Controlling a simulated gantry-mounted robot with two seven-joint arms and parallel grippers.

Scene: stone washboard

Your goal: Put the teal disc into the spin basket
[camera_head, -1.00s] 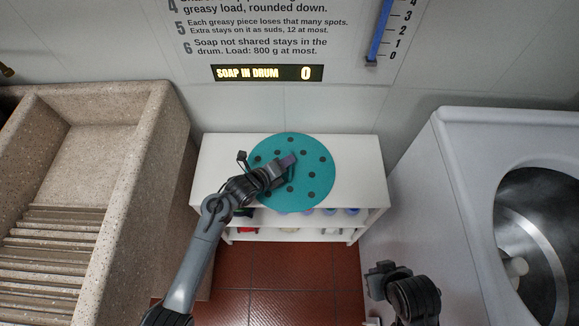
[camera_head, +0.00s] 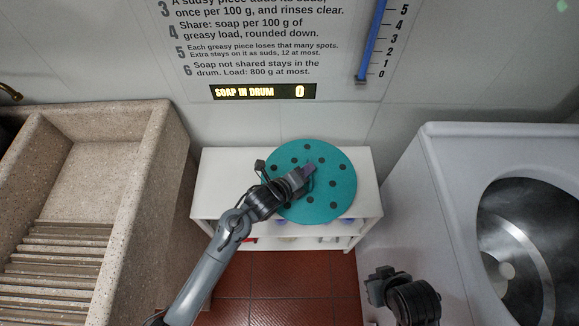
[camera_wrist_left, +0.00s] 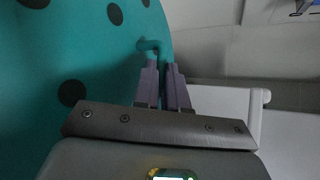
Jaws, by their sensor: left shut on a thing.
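The teal disc (camera_head: 330,205) is round and flat with several dark spots. My left gripper (camera_head: 308,170) is shut on it, and the disc appears over the white shelf's top.
The white shelf unit (camera_head: 215,190) stands against the wall, with items on its lower level. A stone washboard sink (camera_head: 125,190) is at the left. The white machine's wall (camera_head: 450,220) stands between the shelf and the basket. Red tiled floor (camera_head: 290,280) shows in front.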

